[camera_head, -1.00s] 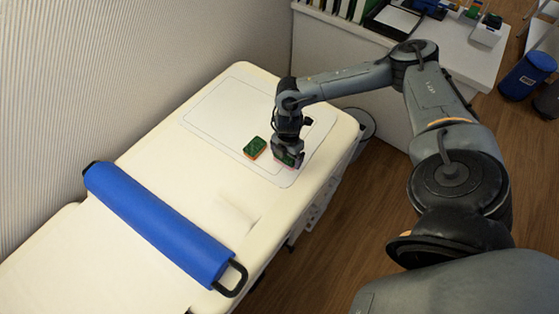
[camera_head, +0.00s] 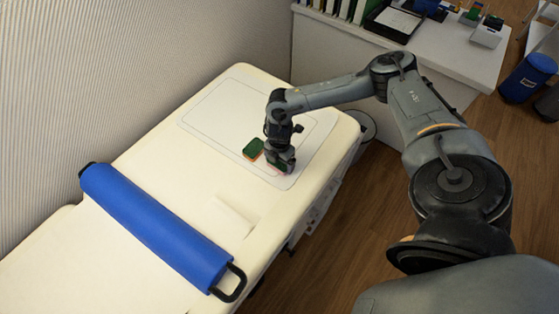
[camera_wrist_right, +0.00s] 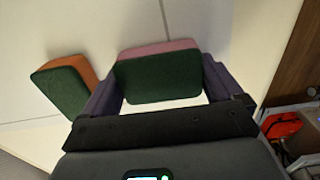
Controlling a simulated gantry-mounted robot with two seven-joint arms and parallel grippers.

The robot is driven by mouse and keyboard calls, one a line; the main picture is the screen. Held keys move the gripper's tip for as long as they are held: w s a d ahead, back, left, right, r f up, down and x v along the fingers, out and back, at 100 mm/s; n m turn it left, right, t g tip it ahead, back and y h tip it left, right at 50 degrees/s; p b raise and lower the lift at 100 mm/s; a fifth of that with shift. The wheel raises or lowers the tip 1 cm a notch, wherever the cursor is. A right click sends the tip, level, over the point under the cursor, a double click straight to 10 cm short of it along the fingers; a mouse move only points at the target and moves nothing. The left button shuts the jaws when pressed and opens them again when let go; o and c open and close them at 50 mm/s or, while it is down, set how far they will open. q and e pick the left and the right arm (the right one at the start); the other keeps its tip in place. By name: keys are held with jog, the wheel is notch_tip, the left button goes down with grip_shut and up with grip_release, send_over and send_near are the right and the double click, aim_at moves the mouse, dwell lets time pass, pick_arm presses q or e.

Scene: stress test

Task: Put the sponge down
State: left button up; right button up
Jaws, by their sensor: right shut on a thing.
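My right gripper (camera_head: 280,163) points down over the near-right part of the pale mat (camera_head: 215,112) on the padded table. It is shut on a green and pink sponge (camera_wrist_right: 158,80), seen between its two fingers in the right wrist view. In the head view the fingers hide most of this sponge. I cannot tell whether it touches the mat. A second sponge, green and orange (camera_head: 252,148), lies on the mat just left of the gripper; the right wrist view shows it (camera_wrist_right: 62,84) too. My left gripper is out of view.
A blue roll (camera_head: 155,225) with black end handles lies across the table at the lower left. A white counter (camera_head: 450,45) with folders and small items stands behind.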

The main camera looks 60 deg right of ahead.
jog(key=shift+f, duration=0.2)
jog(key=o, duration=0.7)
jog(key=shift+c, duration=0.2)
jog(key=shift+r, duration=0.15)
